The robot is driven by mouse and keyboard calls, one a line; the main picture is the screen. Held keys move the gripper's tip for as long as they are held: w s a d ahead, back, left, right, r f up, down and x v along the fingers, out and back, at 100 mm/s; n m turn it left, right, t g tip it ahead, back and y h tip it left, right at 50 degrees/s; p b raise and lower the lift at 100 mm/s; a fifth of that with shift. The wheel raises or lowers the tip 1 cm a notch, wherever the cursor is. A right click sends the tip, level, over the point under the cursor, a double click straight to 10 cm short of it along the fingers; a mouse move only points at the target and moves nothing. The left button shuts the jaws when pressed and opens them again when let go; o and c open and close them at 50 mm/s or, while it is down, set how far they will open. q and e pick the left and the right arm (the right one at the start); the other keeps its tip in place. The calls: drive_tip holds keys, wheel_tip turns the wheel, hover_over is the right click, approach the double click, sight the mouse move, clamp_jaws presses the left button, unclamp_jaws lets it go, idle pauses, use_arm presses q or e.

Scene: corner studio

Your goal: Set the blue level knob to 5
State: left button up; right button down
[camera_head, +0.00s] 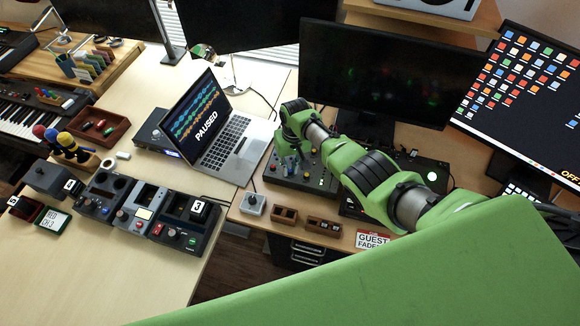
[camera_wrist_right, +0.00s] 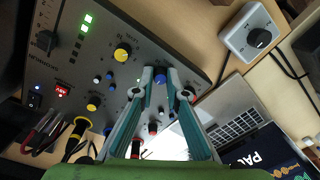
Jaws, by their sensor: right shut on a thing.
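The dark control console (camera_head: 322,183) lies on the desk in front of a monitor in the head view; its sloped face (camera_wrist_right: 85,75) fills the left of the wrist view. My right gripper (camera_head: 288,157) points down at the console's left part. In the wrist view my right gripper (camera_wrist_right: 160,73) has its two fingers on either side of a small blue knob (camera_wrist_right: 160,79) and is shut on it. The knob's pointer and scale are too small to read. My left gripper is not in view.
Yellow knobs (camera_wrist_right: 122,52), smaller knobs and lit green indicators (camera_wrist_right: 86,22) are close around the fingers. A laptop (camera_head: 222,128) reading PAUSED stands left of the console. A grey box with a black knob (camera_head: 252,203) sits at the desk's front edge.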

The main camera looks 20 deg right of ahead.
drive_tip(key=shift+w+r, duration=0.1)
drive_tip(key=shift+w, duration=0.05)
drive_tip(key=c, duration=2)
unclamp_jaws()
drive_tip(key=shift+c, duration=0.2)
drive_tip(key=r, duration=1.2)
drive_tip(key=shift+d, duration=0.4)
drive_tip(key=shift+f, duration=0.1)
